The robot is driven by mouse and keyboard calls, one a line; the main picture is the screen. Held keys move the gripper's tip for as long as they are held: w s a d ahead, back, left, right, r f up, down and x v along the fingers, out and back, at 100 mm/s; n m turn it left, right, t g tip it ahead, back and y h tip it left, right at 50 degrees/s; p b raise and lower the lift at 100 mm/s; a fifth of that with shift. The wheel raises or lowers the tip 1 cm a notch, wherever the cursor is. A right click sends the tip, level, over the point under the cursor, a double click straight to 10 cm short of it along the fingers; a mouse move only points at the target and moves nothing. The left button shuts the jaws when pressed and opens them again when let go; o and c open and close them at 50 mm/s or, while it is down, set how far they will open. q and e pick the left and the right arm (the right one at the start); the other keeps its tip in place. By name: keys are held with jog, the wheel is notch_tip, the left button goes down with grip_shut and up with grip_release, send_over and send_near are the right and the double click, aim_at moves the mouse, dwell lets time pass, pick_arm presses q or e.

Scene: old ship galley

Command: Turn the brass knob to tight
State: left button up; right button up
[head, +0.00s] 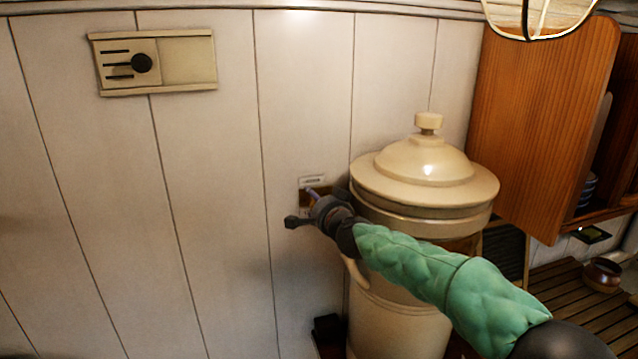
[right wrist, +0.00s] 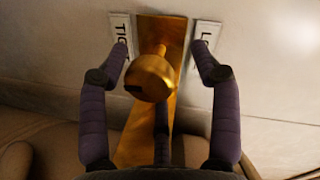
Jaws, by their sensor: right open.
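In the right wrist view, the round brass knob (right wrist: 152,78) stands out on a short stem from a brass plate (right wrist: 135,150). It has a dark mark on its lower left side. A label reading "TIG…" (right wrist: 121,36) is left of the plate, and one starting with "L" (right wrist: 207,40) is right of it, partly hidden by a finger. My right gripper (right wrist: 161,52) is open, one finger on each side of the knob, with gaps to both. In the head view, my right gripper (head: 312,207) is at the wall and hides the knob. My left gripper is out of view.
A cream lidded urn (head: 425,190) stands close right of my right gripper. An open wooden cabinet (head: 540,120) and a slatted wooden surface (head: 555,280) are at right.

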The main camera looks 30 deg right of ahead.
jog(key=shift+w+r, duration=0.15)
jog(key=shift+r, duration=1.75)
jog(key=shift+a+r, duration=0.1)
jog(key=shift+r, duration=0.85)
jog(key=shift+s+d+r, duration=0.35)
jog(key=shift+r, duration=0.1)
jog(key=shift+w+a+r, duration=0.2)
jog(key=shift+w+r, duration=0.05)
jog(key=shift+r, duration=1.2)
jog(key=shift+s, duration=0.1)
